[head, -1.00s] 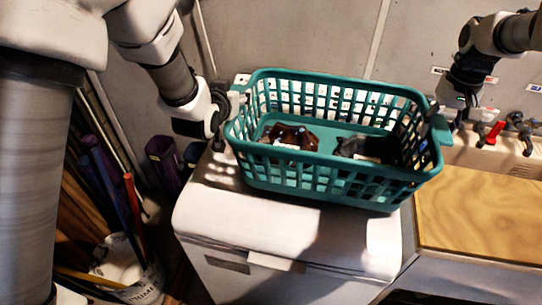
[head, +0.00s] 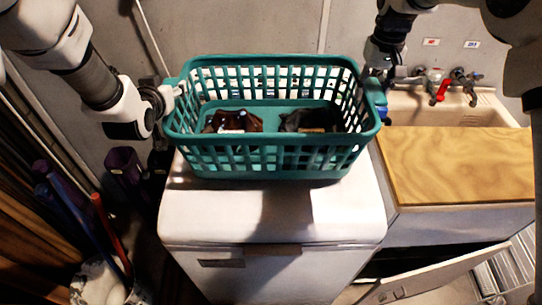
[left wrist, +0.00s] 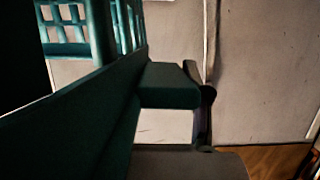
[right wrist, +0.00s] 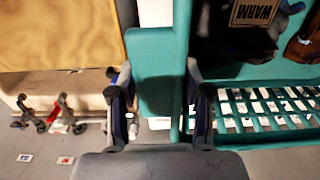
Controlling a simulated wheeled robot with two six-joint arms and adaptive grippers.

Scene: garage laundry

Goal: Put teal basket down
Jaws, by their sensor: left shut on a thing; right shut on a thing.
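The teal basket (head: 268,162) hangs level over the white lidded appliance (head: 270,225). A dark shadow lies on the lid below it; I cannot tell how large the gap is. My left gripper (head: 174,91) is shut on the basket's left end handle. My right gripper (head: 375,88) is shut on the right end handle, and the teal handle (right wrist: 156,75) shows between its fingers in the right wrist view. Inside the basket are a brown item (head: 238,121) and a dark item (head: 305,120). In the right wrist view the dark item carries a "WARM" label (right wrist: 255,12).
A wooden counter (head: 455,165) stands right of the appliance, with a sink (head: 450,106) and red-handled taps (head: 440,90) behind it. At the left are a white bucket (head: 105,285) and long poles (head: 110,235). The front of the lid is bare.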

